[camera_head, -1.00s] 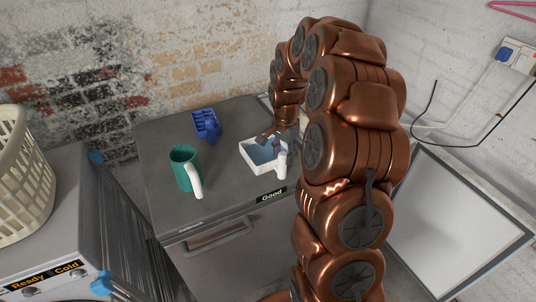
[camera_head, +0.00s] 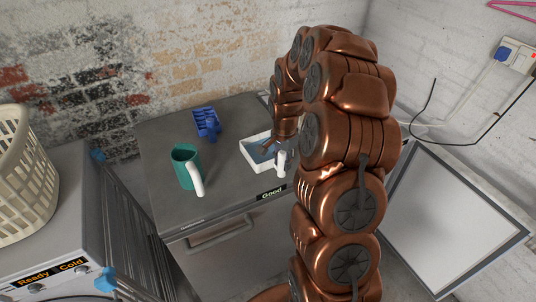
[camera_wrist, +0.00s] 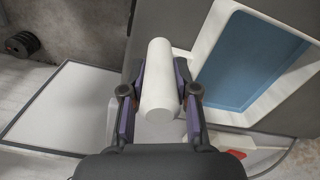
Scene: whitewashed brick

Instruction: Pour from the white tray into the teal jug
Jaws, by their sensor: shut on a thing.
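The white tray (camera_head: 247,156) sits on the grey cabinet top, with a blue surface inside it. In the wrist view its white wall (camera_wrist: 211,32) and blue inside (camera_wrist: 245,60) show at the right. Its white handle (camera_wrist: 158,85) stands between the fingers of my gripper (camera_wrist: 160,105), which is shut on it. In the head view my gripper is mostly hidden by my arm. The teal jug (camera_head: 186,167) stands upright to the left of the tray, its white handle turned toward the front right. My gripper is apart from the jug.
A blue rack-like object (camera_head: 206,122) lies behind the jug on the grey cabinet top (camera_head: 160,140). A beige basket (camera_head: 22,175) stands on the machine at left. A white framed panel (camera_head: 458,215) lies at the right. Clear room lies between jug and tray.

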